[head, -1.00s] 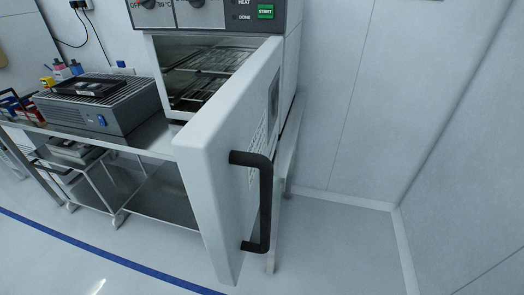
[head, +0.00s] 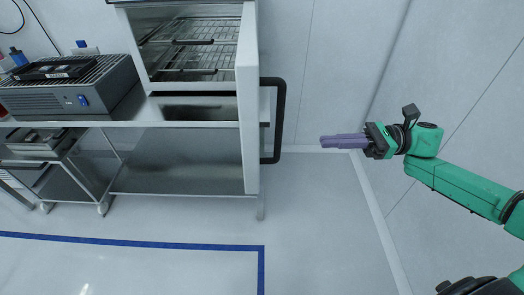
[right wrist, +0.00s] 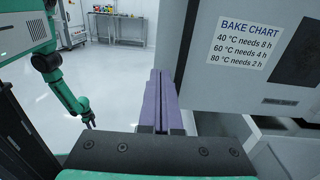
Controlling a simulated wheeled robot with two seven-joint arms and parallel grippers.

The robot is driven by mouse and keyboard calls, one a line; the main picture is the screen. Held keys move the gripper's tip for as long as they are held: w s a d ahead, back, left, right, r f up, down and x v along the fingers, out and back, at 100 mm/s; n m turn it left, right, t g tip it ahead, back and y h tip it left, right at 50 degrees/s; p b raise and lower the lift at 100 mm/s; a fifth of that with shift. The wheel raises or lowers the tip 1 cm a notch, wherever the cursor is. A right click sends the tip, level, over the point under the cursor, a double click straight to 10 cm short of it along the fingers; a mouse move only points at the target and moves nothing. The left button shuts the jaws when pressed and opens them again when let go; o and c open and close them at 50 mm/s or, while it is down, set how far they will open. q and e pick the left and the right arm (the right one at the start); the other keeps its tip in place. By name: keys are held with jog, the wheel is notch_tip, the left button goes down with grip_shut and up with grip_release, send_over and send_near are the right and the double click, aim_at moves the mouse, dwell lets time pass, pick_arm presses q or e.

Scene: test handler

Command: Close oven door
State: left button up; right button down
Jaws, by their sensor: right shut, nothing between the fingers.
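The oven (head: 139,45) stands on a bench with its white door (head: 249,110) swung wide open, seen nearly edge-on in the head view. A black handle (head: 280,120) runs upright on the door's right side. My right gripper (head: 322,142) is shut and empty, to the right of the handle and apart from it, its purple fingers pointing left. The right wrist view shows the same shut fingers (right wrist: 158,75), with a pale panel carrying a bake chart (right wrist: 251,43) to their right. My left gripper is not in the head view.
Inside the oven are wire racks (head: 190,58). A grey device (head: 60,97) with a blue switch stands on the steel bench (head: 150,195) left of the oven. A wall closes off the back and right. The floor in front (head: 320,240) is clear.

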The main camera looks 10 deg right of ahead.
aim_at(275, 140)
jog(key=w+a+p, duration=0.1)
jog(key=a, duration=0.3)
jog(key=w+a+p, duration=0.1)
jog(key=a, duration=0.3)
jog(key=w+a+p, duration=0.1)
jog(key=a, duration=0.3)
jog(key=shift+w+f, duration=0.15)
jog(key=shift+w, duration=0.25)
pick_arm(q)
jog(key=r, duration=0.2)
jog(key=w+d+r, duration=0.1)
pick_arm(e)
jog(key=shift+a+f, duration=0.15)
